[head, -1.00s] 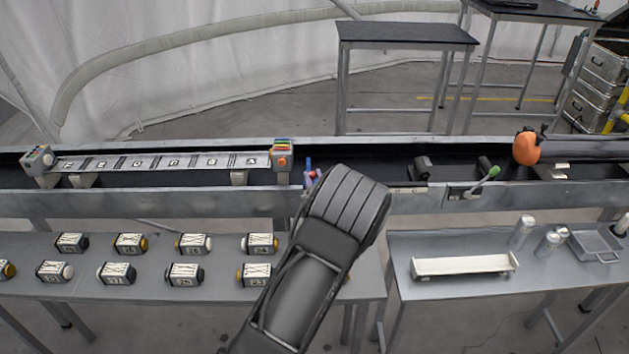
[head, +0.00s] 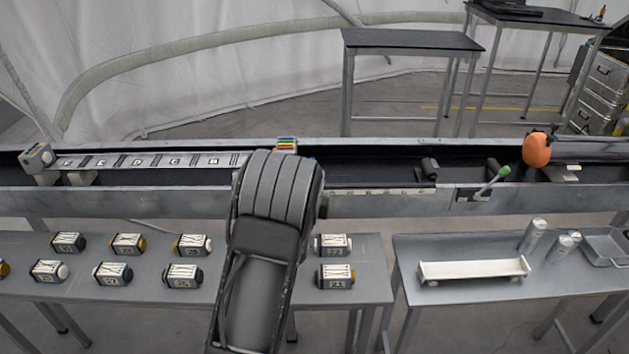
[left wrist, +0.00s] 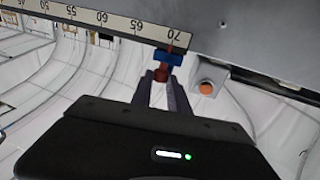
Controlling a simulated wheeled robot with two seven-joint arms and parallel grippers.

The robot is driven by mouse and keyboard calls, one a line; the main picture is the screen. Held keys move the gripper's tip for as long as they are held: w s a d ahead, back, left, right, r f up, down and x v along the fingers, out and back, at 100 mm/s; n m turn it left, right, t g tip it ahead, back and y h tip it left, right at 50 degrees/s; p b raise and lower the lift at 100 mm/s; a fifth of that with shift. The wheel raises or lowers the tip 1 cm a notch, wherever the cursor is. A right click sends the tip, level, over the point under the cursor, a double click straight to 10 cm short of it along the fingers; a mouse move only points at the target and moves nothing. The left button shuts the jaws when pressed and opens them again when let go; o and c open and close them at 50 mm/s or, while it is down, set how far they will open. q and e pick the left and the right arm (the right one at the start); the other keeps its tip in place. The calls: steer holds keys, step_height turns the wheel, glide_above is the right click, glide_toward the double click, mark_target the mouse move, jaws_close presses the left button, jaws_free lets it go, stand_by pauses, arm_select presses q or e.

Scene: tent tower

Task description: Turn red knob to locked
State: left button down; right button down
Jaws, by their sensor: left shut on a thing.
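The red knob (left wrist: 161,74) shows in the left wrist view, below a blue fitting (left wrist: 168,58) near the 70 mark of a ruler strip (left wrist: 120,24). My left gripper (left wrist: 162,82) is shut on the red knob, with one dark finger on each side of it. In the head view my left arm covers the knob, the gripper's fingertips and part of the beam. I cannot read any locked marking. My right gripper is in neither view.
A grey box with an orange button (left wrist: 206,88) is close beside the gripper. The long metal beam (head: 400,203) has a green-tipped lever (head: 503,173) and an orange-ended cylinder (head: 537,150). Numbered blocks (head: 332,245) stand on the front table, a white tray (head: 474,270) on the right one.

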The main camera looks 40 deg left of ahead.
arm_select(q)
steer(key=c, duration=1.3)
jaws_free()
steer(key=b+v, duration=0.1)
steer(key=v, duration=0.6)
steer(key=shift+s+d, duration=0.2)
steer(key=shift+s, duration=0.15)
